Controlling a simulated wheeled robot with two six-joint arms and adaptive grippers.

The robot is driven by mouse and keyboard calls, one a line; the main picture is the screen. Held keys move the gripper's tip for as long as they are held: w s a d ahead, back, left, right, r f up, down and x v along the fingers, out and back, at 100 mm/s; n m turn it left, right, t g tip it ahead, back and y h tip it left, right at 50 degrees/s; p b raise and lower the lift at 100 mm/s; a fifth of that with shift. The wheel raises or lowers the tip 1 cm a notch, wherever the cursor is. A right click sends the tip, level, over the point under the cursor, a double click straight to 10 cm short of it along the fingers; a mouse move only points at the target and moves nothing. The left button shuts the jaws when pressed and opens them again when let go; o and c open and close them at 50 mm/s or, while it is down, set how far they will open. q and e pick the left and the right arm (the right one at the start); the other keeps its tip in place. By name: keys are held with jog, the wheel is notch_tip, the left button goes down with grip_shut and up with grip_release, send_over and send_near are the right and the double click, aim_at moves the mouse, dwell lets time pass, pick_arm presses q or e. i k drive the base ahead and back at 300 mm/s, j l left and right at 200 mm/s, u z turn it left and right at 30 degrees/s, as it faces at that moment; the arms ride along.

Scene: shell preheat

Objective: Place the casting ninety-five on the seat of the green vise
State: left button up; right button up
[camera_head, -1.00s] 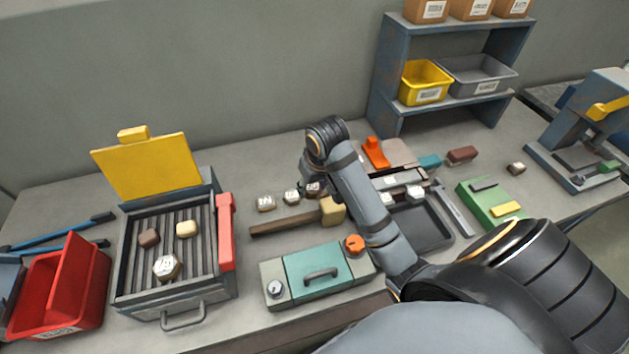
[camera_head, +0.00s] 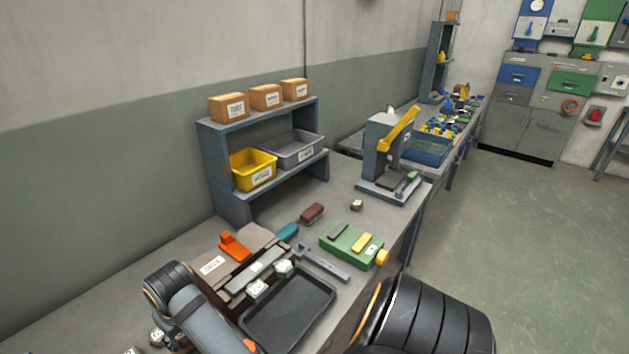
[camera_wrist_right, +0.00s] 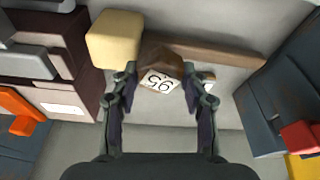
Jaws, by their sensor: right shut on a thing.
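The casting ninety-five (camera_wrist_right: 160,74) is a brown, faceted block with a white face marked with dark digits. My right gripper (camera_wrist_right: 160,84) is shut on it in the right wrist view, a finger on each side. The green vise (camera_head: 333,250) lies on the bench right of the dark tray in the head view. It has a grey bar and a yellow bar on top and a yellow knob at its right end. No casting shows on it. My left gripper is not in view.
A dark tray (camera_head: 288,343), a grey wrench (camera_head: 325,264) and small white-faced blocks (camera_head: 257,289) lie left of the vise. A shelf (camera_head: 222,178) and a press (camera_head: 383,150) stand behind. A mallet (camera_wrist_right: 113,38) lies beside the held casting in the wrist view.

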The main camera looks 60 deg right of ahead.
aim_at(349, 238)
jog(key=k+l+z, duration=0.1)
jog(key=z, duration=0.35)
jog(key=k+l+z, duration=0.1)
jog(key=z, duration=0.35)
jog(key=k+l+z, duration=0.15)
jog(key=z, duration=0.35)
jog(key=l+u, duration=0.5)
jog(key=l, duration=0.35)
